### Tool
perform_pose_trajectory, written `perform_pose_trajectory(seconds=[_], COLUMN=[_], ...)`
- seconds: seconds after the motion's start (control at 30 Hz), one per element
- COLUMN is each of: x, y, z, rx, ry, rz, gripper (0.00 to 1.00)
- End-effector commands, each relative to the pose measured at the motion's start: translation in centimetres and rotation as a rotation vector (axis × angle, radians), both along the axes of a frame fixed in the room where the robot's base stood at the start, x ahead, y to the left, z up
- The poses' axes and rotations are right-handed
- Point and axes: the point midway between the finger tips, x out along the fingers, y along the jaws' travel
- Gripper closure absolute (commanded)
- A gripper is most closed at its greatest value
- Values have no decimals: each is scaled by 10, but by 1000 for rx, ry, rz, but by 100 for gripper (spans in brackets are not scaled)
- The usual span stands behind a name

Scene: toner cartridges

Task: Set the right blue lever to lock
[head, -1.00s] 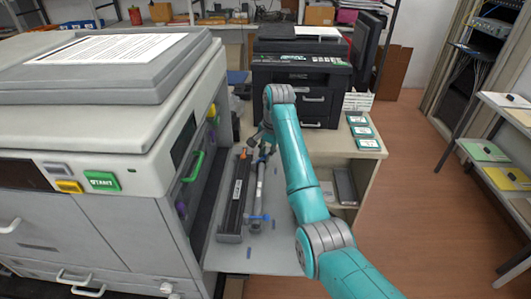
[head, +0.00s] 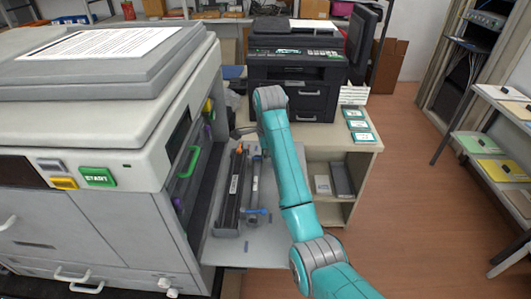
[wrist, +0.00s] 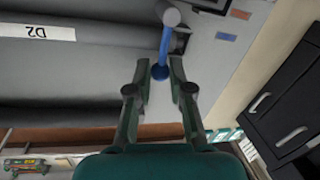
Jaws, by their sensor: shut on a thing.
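In the wrist view a blue lever (wrist: 165,42) runs from a grey round post down to a rounded blue end. A dark grey cartridge with a white "D2" label (wrist: 38,32) lies to the left. In the head view two long dark cartridges, the left one (head: 229,205) and a slimmer right one (head: 255,185), lie side by side on a grey tray (head: 265,252). A blue lever (head: 255,211) shows at their near end. My arm hides most of the gripper there.
The large copier with a green handle (head: 187,162) stands close on the left. A black printer (head: 300,80) stands beyond the tray. A shelf unit with small boxes (head: 345,155) is to the right of my arm.

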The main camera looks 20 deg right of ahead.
Motion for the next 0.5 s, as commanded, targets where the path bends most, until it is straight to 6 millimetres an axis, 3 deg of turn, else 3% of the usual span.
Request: perform_pose_trajectory(seconds=[0.5], x=[-3], y=[2], z=[0], rx=[0], ry=[0], rz=[-68], gripper=[100])
